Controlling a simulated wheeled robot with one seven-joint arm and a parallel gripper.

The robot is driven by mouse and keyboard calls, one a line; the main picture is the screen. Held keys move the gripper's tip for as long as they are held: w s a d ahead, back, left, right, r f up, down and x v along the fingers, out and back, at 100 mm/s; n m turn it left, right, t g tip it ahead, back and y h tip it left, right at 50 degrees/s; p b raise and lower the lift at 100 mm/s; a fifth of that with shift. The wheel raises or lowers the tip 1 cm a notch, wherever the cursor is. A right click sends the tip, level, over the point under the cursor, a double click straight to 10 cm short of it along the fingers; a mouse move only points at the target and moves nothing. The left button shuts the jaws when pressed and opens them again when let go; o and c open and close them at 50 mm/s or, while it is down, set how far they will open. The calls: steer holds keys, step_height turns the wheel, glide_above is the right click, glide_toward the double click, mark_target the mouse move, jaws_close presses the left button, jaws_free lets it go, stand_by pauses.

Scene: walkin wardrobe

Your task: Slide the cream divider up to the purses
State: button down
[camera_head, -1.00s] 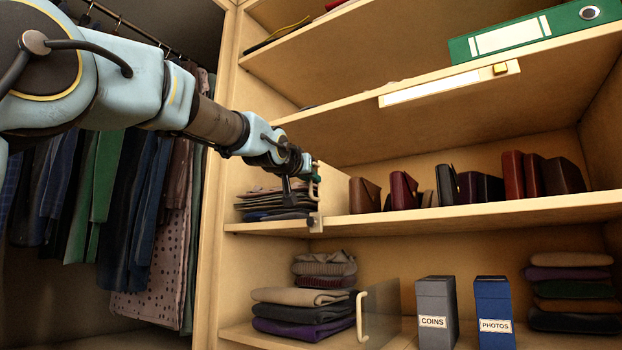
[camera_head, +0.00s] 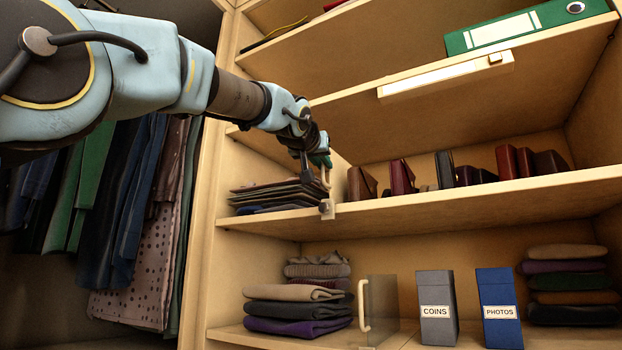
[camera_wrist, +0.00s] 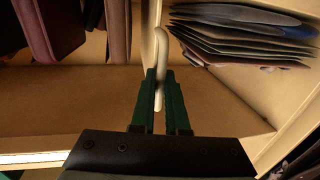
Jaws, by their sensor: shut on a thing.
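The cream divider (camera_head: 341,182) stands upright on the middle shelf, between a flat dark stack and the row of purses. My gripper (camera_head: 324,168) is shut on the divider's pale upright handle (camera_wrist: 161,45) at the shelf's front. The nearest purse is brown (camera_head: 360,184), just right of the divider. The wrist view shows the scene turned round, with purses (camera_wrist: 117,30) left of the divider and a narrow gap between them. More brown, dark red and black purses (camera_head: 402,177) stand further right. My gripper hides part of the divider's front edge.
The flat stack (camera_head: 275,196) lies left of the divider. The shelf above, with a cream label strip (camera_head: 447,78), overhangs my gripper. Below are folded clothes (camera_head: 298,310), a see-through divider (camera_head: 381,308) and two boxes (camera_head: 436,306). Hanging clothes (camera_head: 130,230) fill the left.

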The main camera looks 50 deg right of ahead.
steer(key=shift+s+d, duration=0.2)
steer(key=shift+s, duration=0.5)
steer(key=c, duration=0.9)
jaws_free()
steer(key=shift+a, duration=0.1)
steer(key=b+v, duration=0.6)
steer(key=v, duration=0.4)
steer(key=shift+s+a, duration=0.2)
steer(key=shift+a, duration=0.15)
